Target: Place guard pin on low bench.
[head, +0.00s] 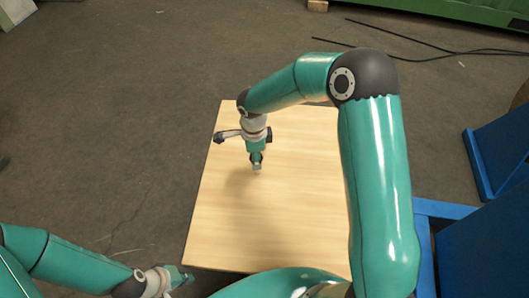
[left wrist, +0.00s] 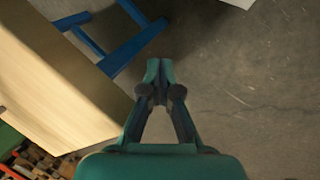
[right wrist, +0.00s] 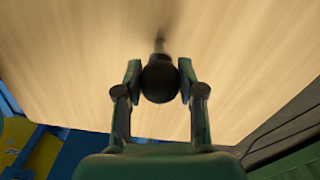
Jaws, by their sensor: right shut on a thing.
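The low bench (head: 300,220) has a pale wooden top and fills the middle of the head view. It also fills much of the right wrist view (right wrist: 70,50), and its edge shows in the left wrist view (left wrist: 60,90). My right gripper (head: 257,161) is over the bench's far half, pointing down. It is shut on the guard pin (right wrist: 160,82), which shows a dark round head between the fingers and a thin shank toward the wood. I cannot tell whether the pin touches the bench. My left gripper (head: 187,276) is shut and empty beside the bench's near left corner; its fingertips meet (left wrist: 160,68).
Blue metal stands (head: 498,150) are on the right of the bench. Black cables (head: 430,45) lie on the floor at the back right. Most of the bench top around the pin is bare. The floor left of the bench is clear.

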